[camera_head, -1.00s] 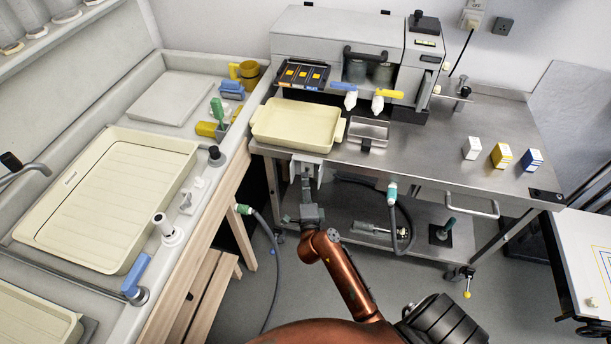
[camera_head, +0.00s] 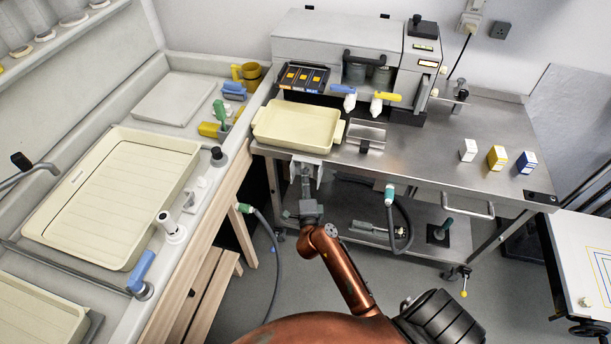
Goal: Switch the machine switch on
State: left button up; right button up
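The grey machine (camera_head: 325,38) stands at the back of the steel table. At its right end is an upright unit (camera_head: 420,50) with a black knob on top and small lit or labelled panels on its front. I cannot tell which part is the machine switch. A white wall outlet (camera_head: 469,22) with a plugged-in cord is behind it, cut by the top edge. My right gripper (camera_head: 307,171) is at the table's front edge, just below the cream tray and well away from the machine's upright unit. Its fingers are too small and overlapped to tell open from shut. My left gripper is out of view.
A cream tray (camera_head: 297,125), a small metal holder (camera_head: 364,146) and small boxes (camera_head: 497,158) are on the steel table (camera_head: 425,160). Blue and yellow handled tools (camera_head: 381,97) jut out before the machine. The sink counter (camera_head: 110,200) is left. The table's middle right is clear.

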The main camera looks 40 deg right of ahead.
jog(key=shift+s+a+f, duration=0.2)
jog(key=shift+s+a, duration=0.05)
jog(key=shift+a, duration=0.1)
jog(key=shift+s+a+p, duration=0.8)
jog(key=shift+s+a, duration=1.1)
jog(key=shift+a, duration=0.3)
jog(key=v, duration=0.7)
jog(key=shift+s+a, duration=0.15)
jog(key=shift+s, duration=0.05)
